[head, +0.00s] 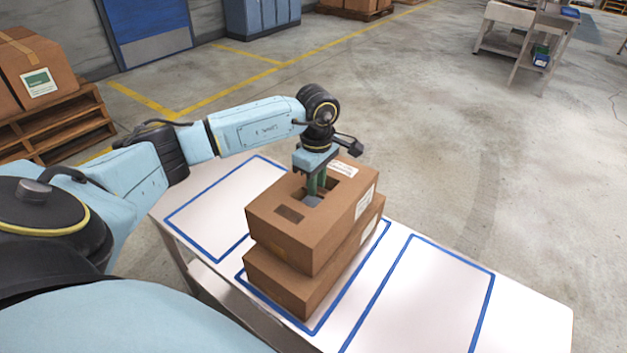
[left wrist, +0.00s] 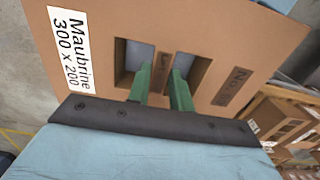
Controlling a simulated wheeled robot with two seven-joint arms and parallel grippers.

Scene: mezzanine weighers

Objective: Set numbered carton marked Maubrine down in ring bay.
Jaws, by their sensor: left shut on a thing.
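The brown carton (head: 285,235) has two cut-outs in its top; its white label reads Maubrine 300 x 200 in the left wrist view (left wrist: 215,55). My left gripper (head: 316,185) is shut on it, with the green fingers (left wrist: 160,80) in the cut-outs. The carton is directly over a second brown carton (head: 282,285), slightly offset; I cannot tell whether they touch. The lower carton stands in the middle blue-outlined bay. A left bay (head: 220,205) and a right bay (head: 425,300) are empty. No bay name is readable. My right gripper is out of view.
The bays are on a white table (head: 540,312) with a bare strip at its right end. Cartons (head: 45,60) on a wooden pallet (head: 60,125) stand at the left. A grey bench (head: 505,45) stands far right. The floor beyond the table is clear.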

